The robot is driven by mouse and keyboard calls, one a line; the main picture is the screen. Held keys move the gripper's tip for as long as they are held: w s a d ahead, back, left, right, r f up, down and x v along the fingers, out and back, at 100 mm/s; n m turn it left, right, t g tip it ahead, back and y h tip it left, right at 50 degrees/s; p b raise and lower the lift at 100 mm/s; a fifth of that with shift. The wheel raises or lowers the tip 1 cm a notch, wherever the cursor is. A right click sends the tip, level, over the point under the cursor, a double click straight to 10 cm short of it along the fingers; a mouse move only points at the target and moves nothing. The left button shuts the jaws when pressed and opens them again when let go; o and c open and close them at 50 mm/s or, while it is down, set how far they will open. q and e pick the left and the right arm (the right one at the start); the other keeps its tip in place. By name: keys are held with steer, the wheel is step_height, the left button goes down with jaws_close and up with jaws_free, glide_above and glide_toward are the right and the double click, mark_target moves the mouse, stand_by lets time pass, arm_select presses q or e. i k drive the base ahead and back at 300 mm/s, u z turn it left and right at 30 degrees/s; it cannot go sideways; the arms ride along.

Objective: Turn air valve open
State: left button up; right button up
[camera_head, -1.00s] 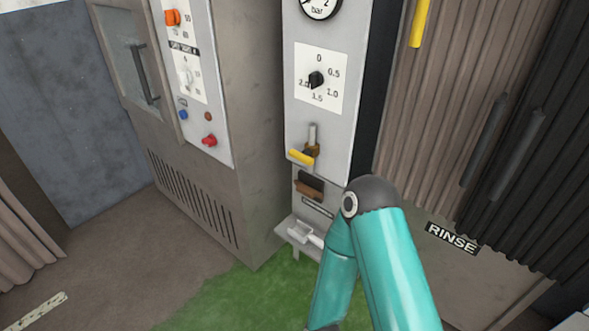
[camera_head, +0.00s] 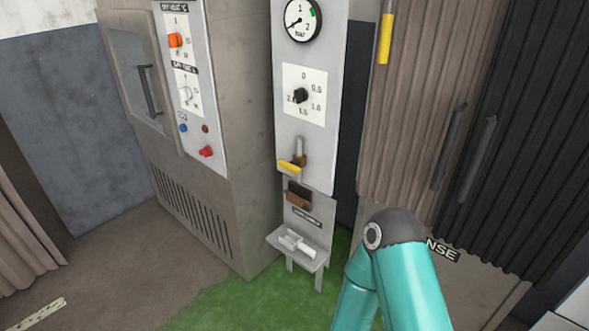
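The air valve (camera_head: 291,167) has a yellow lever handle and a brass body on a short vertical pipe, low on a narrow grey panel (camera_head: 305,145). The lever sticks out to the left, roughly crosswise to the pipe. Above it on the panel are a black pressure knob (camera_head: 300,95) on a white dial and a round gauge (camera_head: 301,20) marked in bar. My teal arm comes up from the bottom right, with its elbow joint below and right of the panel. Neither gripper shows, and nothing touches the valve.
Below the valve is a brown block (camera_head: 298,196), then a small shelf (camera_head: 312,265) holding a white tool (camera_head: 296,244). A grey oven cabinet (camera_head: 192,60) stands left. Green floor (camera_head: 235,305) lies in front.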

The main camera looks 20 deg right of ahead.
mark_target(292, 167)
steer(key=z, duration=0.05)
steer(key=i, duration=0.9)
steer(key=u, duration=0.1)
